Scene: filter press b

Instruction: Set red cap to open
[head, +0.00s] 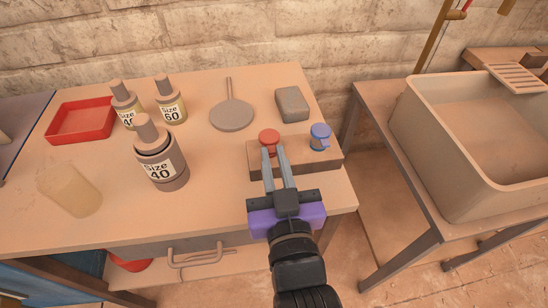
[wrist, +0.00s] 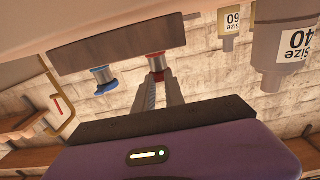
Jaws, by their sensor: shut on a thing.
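The red cap (head: 269,136) sits on a low brown block (head: 291,164) near the right front of the table. In the wrist view, the red cap (wrist: 154,65) shows on the block (wrist: 120,48), and that picture is upside down. My gripper (head: 271,152) reaches the cap from the front, and its two fingers are closed on it. The fingertips (wrist: 157,77) also meet the cap in the wrist view. The fingers hide part of the cap. A blue cap (head: 320,136) stands on the same block to the right, apart from my fingers.
Several labelled bottles, the nearest a Size 40 bottle (head: 160,160), stand to the left. A red tray (head: 80,120), a round grey disc with a handle (head: 232,114) and a grey block (head: 292,104) lie on the table. A large sink basin (head: 440,150) stands at the right.

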